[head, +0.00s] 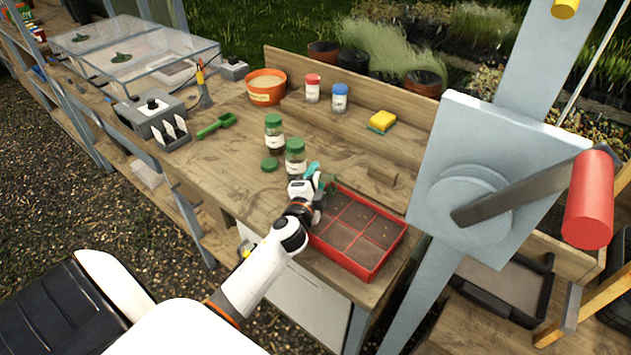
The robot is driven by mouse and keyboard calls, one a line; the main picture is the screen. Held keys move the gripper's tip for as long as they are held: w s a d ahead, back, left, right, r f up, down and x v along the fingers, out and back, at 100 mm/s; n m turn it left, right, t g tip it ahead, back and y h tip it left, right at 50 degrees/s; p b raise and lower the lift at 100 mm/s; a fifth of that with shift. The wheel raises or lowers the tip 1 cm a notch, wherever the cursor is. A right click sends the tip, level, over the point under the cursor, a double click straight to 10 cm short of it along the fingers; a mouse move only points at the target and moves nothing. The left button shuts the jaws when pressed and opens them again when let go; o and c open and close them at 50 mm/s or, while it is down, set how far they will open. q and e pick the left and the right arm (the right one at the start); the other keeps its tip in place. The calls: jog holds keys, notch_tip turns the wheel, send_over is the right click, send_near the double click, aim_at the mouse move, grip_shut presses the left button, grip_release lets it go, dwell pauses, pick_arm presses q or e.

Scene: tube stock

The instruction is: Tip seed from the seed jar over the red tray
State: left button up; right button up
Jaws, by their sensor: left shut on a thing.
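The red tray (357,271) lies on the wooden bench, divided by red ribs into several compartments of brown soil. My left gripper (318,178) is at the tray's far left corner, shut on a small greenish thing mostly hidden by the gripper. It looks like the seed jar, but its tilt and contents cannot be made out. A loose green lid (270,164) lies on the bench to the left. Two glass jars with green lids, one nearer (296,158) and one farther (273,133), stand upright behind the gripper. My right gripper is not in view.
A red-capped bottle (312,89), a blue-capped bottle (339,99), an orange pot (266,87) and a yellow sponge (382,121) stand farther back. A green scoop (217,125) lies at left. A grey post with a red-handled lever (588,199) rises at right.

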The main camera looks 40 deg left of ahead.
pick_arm(q)
jog(key=shift+s+a+p, duration=0.1)
jog(key=shift+s+a, duration=0.15)
jog(key=shift+s, duration=0.85)
jog(key=shift+s+a+p, duration=0.15)
jog(key=shift+s+a, duration=0.1)
jog(key=shift+s, duration=0.85)
jog(key=shift+s+a+p, duration=0.1)
jog(key=shift+s+a, duration=0.15)
jog(key=shift+s, duration=0.85)
jog(key=shift+m, duration=1)
jog(key=shift+n, duration=1.1)
